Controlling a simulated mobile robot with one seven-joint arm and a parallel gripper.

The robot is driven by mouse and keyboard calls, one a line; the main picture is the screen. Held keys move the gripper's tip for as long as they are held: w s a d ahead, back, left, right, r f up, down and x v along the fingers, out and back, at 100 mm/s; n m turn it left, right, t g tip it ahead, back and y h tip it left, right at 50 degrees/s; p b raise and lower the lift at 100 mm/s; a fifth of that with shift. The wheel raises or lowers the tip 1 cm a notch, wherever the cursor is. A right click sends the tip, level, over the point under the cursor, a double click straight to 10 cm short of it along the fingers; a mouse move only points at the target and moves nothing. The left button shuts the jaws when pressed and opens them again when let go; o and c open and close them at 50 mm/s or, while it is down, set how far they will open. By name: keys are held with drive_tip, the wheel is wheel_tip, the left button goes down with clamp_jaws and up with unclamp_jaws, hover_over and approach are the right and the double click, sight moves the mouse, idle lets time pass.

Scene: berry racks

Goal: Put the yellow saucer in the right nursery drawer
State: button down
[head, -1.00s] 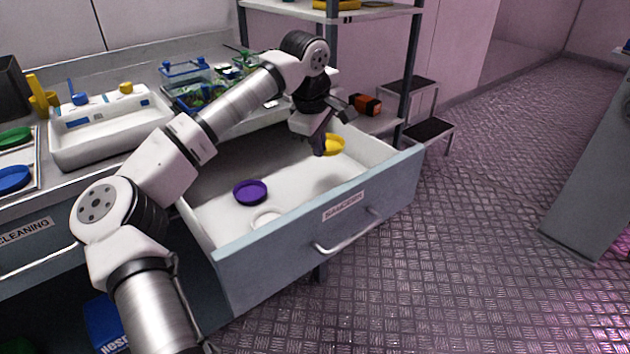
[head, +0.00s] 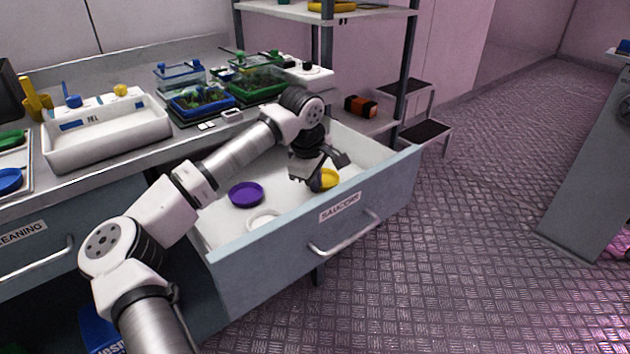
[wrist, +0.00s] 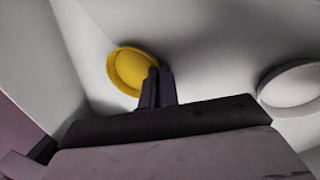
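The yellow saucer (head: 329,178) is inside the open drawer (head: 280,257), whose front has a label that reads like "SAUCERS". My gripper (head: 314,181) reaches down into the drawer at the saucer's left edge. In the wrist view the yellow saucer (wrist: 128,69) is tilted, and my gripper's fingers (wrist: 159,74) are close together on its near rim. The fingers partly hide that rim. I cannot tell for sure whether the saucer touches the drawer floor.
A purple saucer (head: 246,194) and a white saucer (head: 264,220) lie in the drawer to the left. The drawer walls surround the gripper. The counter behind holds a white tray (head: 105,140) and planted boxes (head: 257,85). A shelf rack (head: 372,120) stands beyond the drawer.

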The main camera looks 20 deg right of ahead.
drive_tip(key=c, duration=1.7)
unclamp_jaws()
drive_tip(key=shift+f, duration=0.1)
drive_tip(key=p+v, duration=0.1)
drive_tip(key=v, duration=1.1)
drive_tip(key=shift+r, duration=0.2)
